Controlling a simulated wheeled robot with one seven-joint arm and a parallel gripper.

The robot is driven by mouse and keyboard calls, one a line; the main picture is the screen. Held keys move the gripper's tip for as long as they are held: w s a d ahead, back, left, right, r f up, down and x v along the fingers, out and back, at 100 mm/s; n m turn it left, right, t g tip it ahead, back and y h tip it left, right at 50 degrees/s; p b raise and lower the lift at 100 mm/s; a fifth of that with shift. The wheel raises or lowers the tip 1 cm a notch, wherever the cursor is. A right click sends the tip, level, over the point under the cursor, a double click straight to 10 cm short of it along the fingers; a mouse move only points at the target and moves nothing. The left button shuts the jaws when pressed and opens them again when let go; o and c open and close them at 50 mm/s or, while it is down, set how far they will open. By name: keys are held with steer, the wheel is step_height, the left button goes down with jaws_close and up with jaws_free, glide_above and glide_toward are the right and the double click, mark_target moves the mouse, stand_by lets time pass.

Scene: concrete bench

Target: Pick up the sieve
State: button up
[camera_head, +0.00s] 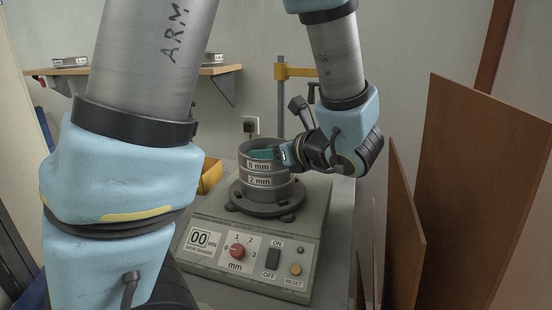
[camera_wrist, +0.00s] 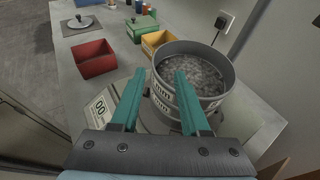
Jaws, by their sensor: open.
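A stack of round grey metal sieves stands on a sieve shaker (camera_head: 245,235) with a control panel. The upper sieve (camera_head: 265,164) is labelled 5 mm or similar, and the lower sieve (camera_head: 264,182) is labelled 2 mm. In the wrist view the upper sieve (camera_wrist: 222,70) holds grey grains. My gripper (camera_head: 262,154) is at the rim of the upper sieve, reaching in from the right. In the wrist view its two teal fingers (camera_wrist: 157,78) are apart, with the near wall of the sieve between or just beyond them. I cannot tell whether they touch it.
Brown boards (camera_head: 470,190) lean at the right. A wall socket (camera_wrist: 223,20) is close behind the sieves.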

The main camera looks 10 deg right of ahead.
mark_target(240, 154)
steer(key=shift+s+a+p+x, duration=0.1)
steer(key=shift+p+x, duration=0.45)
steer(key=shift+x, duration=1.7)
steer(key=shift+s+a+p+x, duration=0.15)
steer(key=shift+p+x, duration=0.4)
steer(key=shift+x, duration=1.7)
steer(key=shift+f, duration=0.2)
jaws_close()
